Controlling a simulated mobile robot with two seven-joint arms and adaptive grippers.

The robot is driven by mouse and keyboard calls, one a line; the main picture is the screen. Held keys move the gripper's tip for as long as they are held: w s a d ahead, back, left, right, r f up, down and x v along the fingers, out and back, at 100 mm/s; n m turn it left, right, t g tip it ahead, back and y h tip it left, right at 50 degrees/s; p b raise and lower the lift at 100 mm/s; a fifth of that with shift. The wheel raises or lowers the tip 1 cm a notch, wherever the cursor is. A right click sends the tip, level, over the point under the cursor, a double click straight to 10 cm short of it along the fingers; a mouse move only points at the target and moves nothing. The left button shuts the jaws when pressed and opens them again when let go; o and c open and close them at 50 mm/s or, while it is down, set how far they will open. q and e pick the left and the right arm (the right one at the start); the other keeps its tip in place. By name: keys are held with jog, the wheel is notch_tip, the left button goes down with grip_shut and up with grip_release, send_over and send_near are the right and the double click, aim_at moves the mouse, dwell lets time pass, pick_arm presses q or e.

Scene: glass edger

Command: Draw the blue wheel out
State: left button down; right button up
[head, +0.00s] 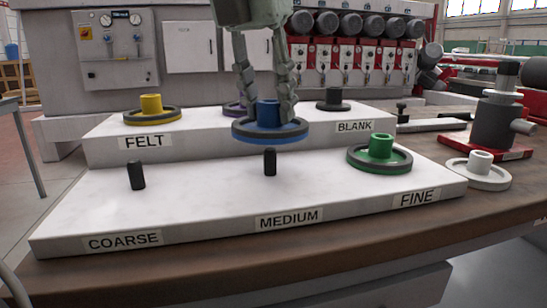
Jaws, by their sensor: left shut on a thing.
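The blue wheel (270,129), a flat disc with a blue hub, is held in the air in the head view. My left gripper (267,100) is above it, its fingers shut on the hub from both sides. Below the wheel a bare black peg (270,162) stands on the lower step of the white stand (205,192), behind the MEDIUM label (289,218). The wheel appears clear of the peg top. My right gripper does not show.
A green wheel (380,155) sits behind the FINE label. A bare peg (137,175) stands behind COARSE. The upper step holds yellow (151,110), purple (233,109) and dark (333,100) wheels. A white wheel (479,170) and a red-based fixture (493,125) are at right.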

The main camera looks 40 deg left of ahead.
pick_arm(q)
jog(key=shift+r, duration=0.3)
notch_tip(320, 180, up, 4)
jog(key=p, duration=0.3)
dwell(0.5)
